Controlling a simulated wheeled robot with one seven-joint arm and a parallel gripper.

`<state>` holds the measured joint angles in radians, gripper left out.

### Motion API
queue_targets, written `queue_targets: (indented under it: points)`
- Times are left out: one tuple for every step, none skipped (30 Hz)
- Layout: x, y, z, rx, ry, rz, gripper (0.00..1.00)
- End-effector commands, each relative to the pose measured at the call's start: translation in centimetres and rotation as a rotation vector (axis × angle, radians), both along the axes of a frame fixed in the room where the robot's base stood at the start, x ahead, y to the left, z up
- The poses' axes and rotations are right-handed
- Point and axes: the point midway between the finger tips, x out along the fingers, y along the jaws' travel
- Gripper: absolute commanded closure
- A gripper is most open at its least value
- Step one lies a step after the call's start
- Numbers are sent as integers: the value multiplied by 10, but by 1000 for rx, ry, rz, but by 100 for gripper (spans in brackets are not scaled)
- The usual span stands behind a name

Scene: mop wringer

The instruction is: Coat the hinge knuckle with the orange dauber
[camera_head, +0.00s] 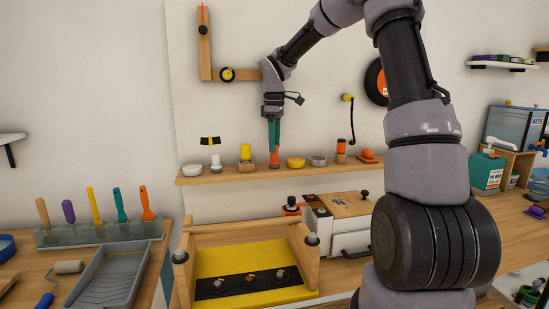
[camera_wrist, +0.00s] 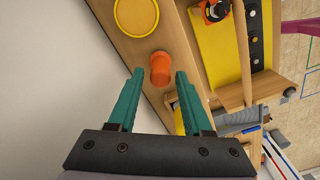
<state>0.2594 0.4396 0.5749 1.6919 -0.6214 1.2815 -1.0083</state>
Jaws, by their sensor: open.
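An upright orange piece (camera_head: 274,159), which looks like the dauber, stands on the wall shelf (camera_head: 225,177). In the wrist view this orange piece (camera_wrist: 160,68) shows as a short round-topped cylinder in the gap between the fingertips. My gripper (camera_head: 273,146) points down just above or around it in the head view. Its teal fingers are apart in the wrist view (camera_wrist: 160,74), with visible gaps on both sides of the orange piece. I cannot tell how far down the fingers reach. I cannot pick out the hinge knuckle with certainty.
A yellow round tin (camera_head: 296,163), a grey tin (camera_head: 318,160) and an orange-topped cylinder (camera_head: 341,151) share the shelf. Below stands a wooden frame with a yellow panel (camera_head: 232,260), beside a white-and-wood box (camera_head: 345,232). An L-shaped wooden bracket (camera_head: 206,50) is on the wall.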

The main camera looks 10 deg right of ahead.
Motion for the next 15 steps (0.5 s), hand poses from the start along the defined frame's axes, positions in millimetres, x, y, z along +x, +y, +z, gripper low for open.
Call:
queue_targets:
  points:
    - [0, 0, 0, 0, 0, 0, 50]
    - [0, 0, 0, 0, 0, 0, 50]
    - [0, 0, 0, 0, 0, 0, 50]
    - [0, 0, 0, 0, 0, 0, 50]
    - [0, 0, 0, 0, 0, 0, 50]
    - [0, 0, 0, 0, 0, 0, 65]
    - [0, 0, 0, 0, 0, 0, 77]
    - [0, 0, 0, 0, 0, 0, 88]
    - [0, 0, 0, 0, 0, 0, 100]
    - [0, 0, 0, 0, 0, 0, 100]
    - [0, 0, 0, 0, 0, 0, 100]
    - [0, 0, 0, 0, 0, 0, 100]
    - [0, 0, 0, 0, 0, 0, 100]
    - [0, 0, 1, 0, 0, 0, 100]
    - [0, 0, 2, 0, -1, 0, 100]
